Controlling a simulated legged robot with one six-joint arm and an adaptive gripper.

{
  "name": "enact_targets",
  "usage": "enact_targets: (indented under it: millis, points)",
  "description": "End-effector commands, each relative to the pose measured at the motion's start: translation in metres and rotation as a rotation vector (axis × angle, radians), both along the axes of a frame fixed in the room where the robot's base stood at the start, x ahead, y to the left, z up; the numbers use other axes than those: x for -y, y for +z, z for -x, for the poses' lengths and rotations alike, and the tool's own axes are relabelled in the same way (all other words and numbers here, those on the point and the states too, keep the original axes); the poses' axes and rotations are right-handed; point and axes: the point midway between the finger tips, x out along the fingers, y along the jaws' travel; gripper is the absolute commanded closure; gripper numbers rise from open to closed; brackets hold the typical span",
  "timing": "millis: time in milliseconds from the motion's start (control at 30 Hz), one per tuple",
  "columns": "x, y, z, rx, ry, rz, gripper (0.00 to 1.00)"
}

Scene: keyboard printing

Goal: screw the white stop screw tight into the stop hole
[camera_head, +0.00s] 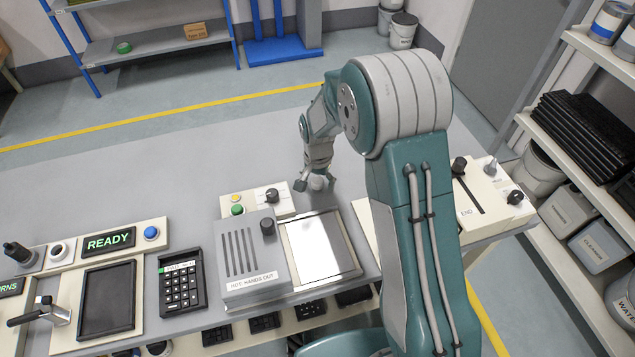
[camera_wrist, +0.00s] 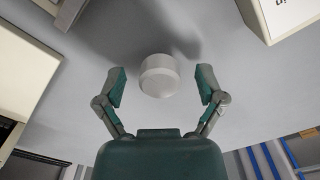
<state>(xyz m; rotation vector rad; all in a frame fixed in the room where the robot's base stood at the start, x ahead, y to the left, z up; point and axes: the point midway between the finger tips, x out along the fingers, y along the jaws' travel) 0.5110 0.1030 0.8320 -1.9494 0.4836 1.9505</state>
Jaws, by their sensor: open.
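A white, round, cap-like piece (camera_wrist: 158,76), which looks like the stop screw, stands on the grey bench top. In the wrist view it sits between the two spread fingers of my gripper (camera_wrist: 160,88), with a gap on each side. In the head view the white piece (camera_head: 318,184) shows small at the end of my gripper (camera_head: 315,182), behind the bright plate. My gripper is open and holds nothing. I cannot make out the stop hole in either view. A cream panel marked END (camera_head: 466,212) stands at the right, partly behind my arm.
A cream control box (camera_head: 254,203) with coloured buttons and a black knob is close to the left of my gripper. The grey HOT: HANDS OUT unit (camera_head: 244,262) and a bright plate (camera_head: 314,246) lie in front. The bench behind is clear.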

Motion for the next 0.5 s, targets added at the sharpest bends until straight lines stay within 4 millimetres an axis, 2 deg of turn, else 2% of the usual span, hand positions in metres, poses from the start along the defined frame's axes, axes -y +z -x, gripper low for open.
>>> enact_targets:
  millis: [33,67,100,200,233,500]
  points:
    - [-0.0004,0.0001,-0.0001,0.0,0.0,0.0,0.12]
    - [-0.0005,0.0002,-0.0001,0.0,0.0,0.0,0.25]
    - [-0.0005,0.0002,-0.0001,0.0,0.0,0.0,0.43]
    - [-0.0005,0.0002,-0.0001,0.0,0.0,0.001,0.82]
    - [-0.0006,0.0001,0.0,0.0,0.0,0.001,0.85]
    - [-0.0005,-0.0001,0.0002,-0.001,0.0,0.0,0.86]
